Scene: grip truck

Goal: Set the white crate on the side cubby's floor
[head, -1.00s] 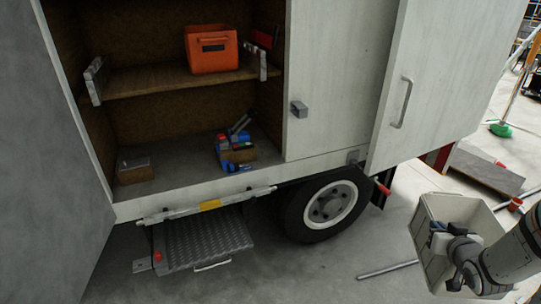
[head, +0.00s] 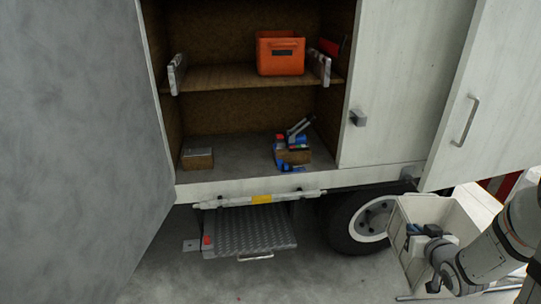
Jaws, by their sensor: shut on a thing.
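The white crate (head: 465,222) is in the air at the lower right of the head view, in front of the truck's rear wheel. My gripper (head: 428,243) is shut on the crate at its near side; the fingertips are partly hidden by my wrist. Some dark and blue items show inside the crate. The side cubby is open, and its grey floor (head: 232,158) lies left of and farther than the crate. On that floor stand a small box (head: 197,158) at the left and a cluster of blue, red and brown items (head: 292,150) at the right.
An orange bin (head: 280,53) sits on the wooden shelf (head: 220,78) above the cubby floor. A big grey door (head: 75,150) stands open at left, a white door (head: 475,90) at right. A metal step (head: 250,232) juts out below. The floor's middle is clear.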

